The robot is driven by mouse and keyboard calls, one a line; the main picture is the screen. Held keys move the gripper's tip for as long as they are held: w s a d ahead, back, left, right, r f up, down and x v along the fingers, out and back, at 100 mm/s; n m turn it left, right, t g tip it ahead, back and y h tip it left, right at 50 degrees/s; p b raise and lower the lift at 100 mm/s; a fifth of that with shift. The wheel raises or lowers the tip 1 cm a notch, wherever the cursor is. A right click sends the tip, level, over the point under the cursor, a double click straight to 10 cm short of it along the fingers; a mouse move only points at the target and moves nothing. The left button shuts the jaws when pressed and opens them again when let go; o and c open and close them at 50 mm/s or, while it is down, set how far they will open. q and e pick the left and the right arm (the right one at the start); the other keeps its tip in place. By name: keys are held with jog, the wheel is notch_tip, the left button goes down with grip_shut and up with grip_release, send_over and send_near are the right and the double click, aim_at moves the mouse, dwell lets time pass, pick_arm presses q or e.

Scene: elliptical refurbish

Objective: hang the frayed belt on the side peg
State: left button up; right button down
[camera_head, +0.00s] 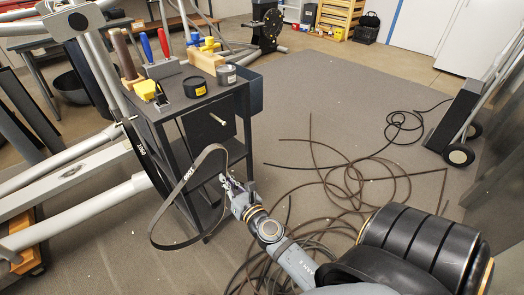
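My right gripper (229,182) reaches in from the lower right and is shut on the belt's right run. Fraying is too small to make out. The side peg (220,121) is a short pale rod on the cart's dark side panel (205,128); it is bare and apart from the belt. My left gripper is out of view.
The cart top holds a black tin (195,86), a grey tin (226,74), a yellow block (145,89) and screwdrivers (164,46). A pale machine frame (90,212) stands at the left. Loose cables (350,180) lie on the grey mat at right.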

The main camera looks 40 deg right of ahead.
jog(key=d+r+n+h, duration=0.2)
jog(key=d+r+n, duration=0.25)
jog(key=d, duration=0.85)
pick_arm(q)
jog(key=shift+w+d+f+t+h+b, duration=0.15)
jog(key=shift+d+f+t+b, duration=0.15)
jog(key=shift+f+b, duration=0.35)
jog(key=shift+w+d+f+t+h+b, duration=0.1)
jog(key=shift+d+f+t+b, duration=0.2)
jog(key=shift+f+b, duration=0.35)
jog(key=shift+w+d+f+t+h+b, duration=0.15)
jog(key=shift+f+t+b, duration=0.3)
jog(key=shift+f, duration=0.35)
pick_arm(e)
jog(key=w+f, duration=0.1)
jog(key=w, duration=0.9)
jog(key=shift+w+f, duration=0.2)
jog(key=shift+w, duration=0.1)
jog(key=shift+a, duration=0.1)
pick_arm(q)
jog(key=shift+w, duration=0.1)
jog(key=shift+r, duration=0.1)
pick_arm(e)
jog(key=c, duration=1.4)
grip_release()
jog(key=shift+c, duration=0.2)
